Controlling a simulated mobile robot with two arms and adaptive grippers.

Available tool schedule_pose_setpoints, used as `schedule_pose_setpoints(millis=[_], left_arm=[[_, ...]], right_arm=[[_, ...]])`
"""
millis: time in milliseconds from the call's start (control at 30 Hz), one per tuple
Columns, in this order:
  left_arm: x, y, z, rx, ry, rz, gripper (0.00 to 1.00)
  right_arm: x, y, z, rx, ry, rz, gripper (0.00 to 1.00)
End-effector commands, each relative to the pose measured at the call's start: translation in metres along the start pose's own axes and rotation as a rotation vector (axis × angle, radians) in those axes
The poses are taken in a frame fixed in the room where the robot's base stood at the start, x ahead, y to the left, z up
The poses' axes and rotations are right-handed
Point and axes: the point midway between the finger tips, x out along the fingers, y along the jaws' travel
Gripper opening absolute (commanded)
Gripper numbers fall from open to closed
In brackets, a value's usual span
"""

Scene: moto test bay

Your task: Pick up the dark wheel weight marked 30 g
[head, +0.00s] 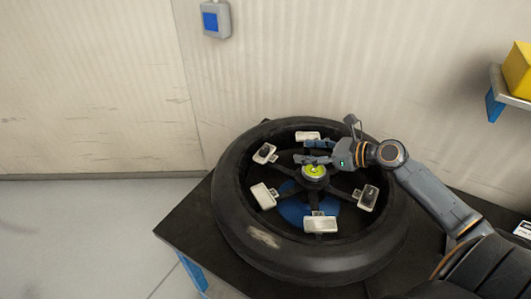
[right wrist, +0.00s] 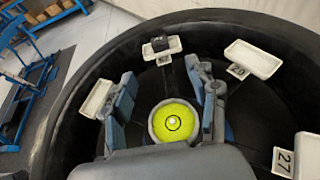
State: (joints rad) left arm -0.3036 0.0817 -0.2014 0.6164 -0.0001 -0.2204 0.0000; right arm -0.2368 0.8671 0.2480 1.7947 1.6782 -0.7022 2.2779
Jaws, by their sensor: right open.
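Dark weights sit in white trays around the wheel: one in the upper left tray (head: 264,153) and one in the right tray (head: 368,197). In the right wrist view a dark block (right wrist: 160,43) sits on a labelled white tray (right wrist: 171,50) beyond the fingertips. I cannot read a 30 g mark on any weight. My right gripper (head: 304,151) is open and empty over the wheel's hub, and it also shows in the right wrist view (right wrist: 160,73). My left gripper is out of view.
The tyre (head: 240,220) lies flat on a dark table (head: 190,229), its raised wall surrounding the trays. A yellow-green bubble level (right wrist: 173,122) sits at the hub, between my fingers in the wrist view. Other trays (right wrist: 255,58) look empty. A wall stands behind; a shelf (head: 510,86) is at right.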

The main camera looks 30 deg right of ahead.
Motion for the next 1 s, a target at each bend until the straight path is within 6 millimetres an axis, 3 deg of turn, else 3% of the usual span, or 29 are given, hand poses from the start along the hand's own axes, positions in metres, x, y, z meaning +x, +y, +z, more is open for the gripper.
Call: schedule_pose_setpoints(millis=[400, 767, 1000], left_arm=[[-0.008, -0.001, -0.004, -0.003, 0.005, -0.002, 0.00], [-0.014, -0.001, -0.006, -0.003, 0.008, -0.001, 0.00], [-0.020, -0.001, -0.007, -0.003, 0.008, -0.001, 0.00]], right_arm=[[0.065, 0.000, 0.002, 0.001, -0.003, 0.000, 0.58], [0.094, 0.000, 0.004, 0.000, -0.002, 0.000, 0.58], [0.129, 0.000, 0.005, 0.000, -0.002, 0.001, 0.58]])
